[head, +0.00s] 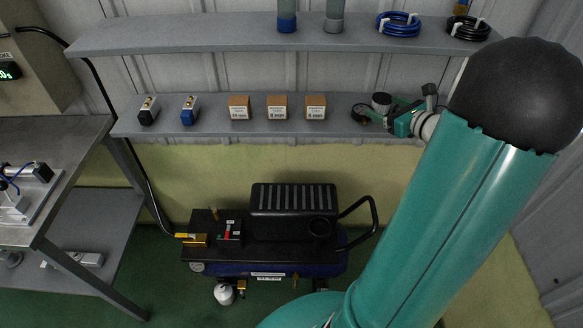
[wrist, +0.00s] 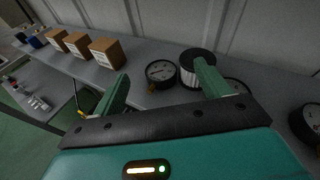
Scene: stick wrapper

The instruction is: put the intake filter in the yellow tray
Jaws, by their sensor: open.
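The likely intake filter is a short cylinder with a black top and pale ribbed side, standing on the middle shelf in the head view (head: 381,100) and the wrist view (wrist: 194,75). My gripper (wrist: 162,80) is open and empty. Its right finger partly overlaps the filter, and the gap between its fingers faces a round gauge (wrist: 161,73). In the head view my gripper (head: 404,113) is at the right of the shelf, beside the filter.
Several brown boxes (head: 277,107) stand left of the gauge on the shelf (head: 215,127). Another dark round gauge (wrist: 308,122) is at the right edge of the wrist view. An upper shelf (head: 200,37) hangs above. The compressor (head: 292,212) stands below on the floor.

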